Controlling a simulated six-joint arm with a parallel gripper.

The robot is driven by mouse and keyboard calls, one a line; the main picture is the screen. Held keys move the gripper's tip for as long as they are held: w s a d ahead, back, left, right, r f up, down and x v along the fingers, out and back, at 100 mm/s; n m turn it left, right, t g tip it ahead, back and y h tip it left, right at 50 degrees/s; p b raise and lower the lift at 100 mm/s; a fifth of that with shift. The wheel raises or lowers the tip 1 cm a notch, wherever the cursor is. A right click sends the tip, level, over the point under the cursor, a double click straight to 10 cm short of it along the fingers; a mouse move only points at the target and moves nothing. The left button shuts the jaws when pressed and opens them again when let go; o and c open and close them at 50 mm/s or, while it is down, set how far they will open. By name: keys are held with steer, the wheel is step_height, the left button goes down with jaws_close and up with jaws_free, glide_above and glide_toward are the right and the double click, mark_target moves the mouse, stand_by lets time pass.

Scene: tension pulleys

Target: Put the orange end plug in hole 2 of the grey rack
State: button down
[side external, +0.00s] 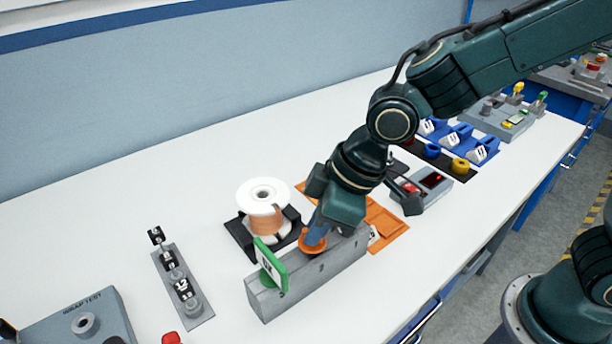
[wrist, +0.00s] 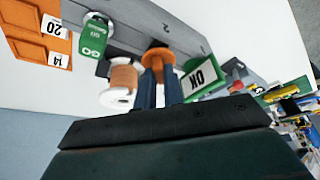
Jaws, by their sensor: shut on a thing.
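The grey rack (side external: 318,275) is a long block on the white bench, with a green OK tag (side external: 270,265) at its left end in the side view. My gripper (side external: 317,238) is over the middle of the rack, tilted, and shut on the orange end plug (side external: 312,243). In the wrist view the plug (wrist: 158,57) shows between my dark blue fingers (wrist: 160,86), against the grey rack (wrist: 180,27). I cannot tell whether its lower end is in a hole. Small numbers show on the rack, but the holes are mostly hidden.
A white spool of copper wire (side external: 262,193) stands close behind the rack. Orange trays (side external: 385,222) lie to the right, with a grey box with a red display (side external: 432,181) beyond. A grey strip with black tags (side external: 182,287) lies left.

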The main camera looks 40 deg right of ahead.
steer(key=shift+f, duration=1.15)
stand_by(0.4)
steer(key=c, duration=1.4)
jaws_free()
steer(key=shift+c, duration=0.2)
steer(key=shift+r, duration=0.1)
steer(key=v, duration=1.3)
steer(key=shift+r, duration=0.3)
steer(key=shift+s+d, duration=0.1)
steer(key=shift+d, duration=0.1)
steer(key=s+d+m+t+h, duration=0.1)
steer(key=s+d+m, duration=0.3)
steer(key=d, duration=0.6)
steer(key=s+d+m+t+h, duration=0.1)
steer(key=s+d+m, duration=0.4)
steer(key=d, duration=0.5)
steer(key=shift+s+d+h, duration=0.3)
steer(key=shift+s+h, duration=0.3)
steer(key=shift+s, duration=0.15)
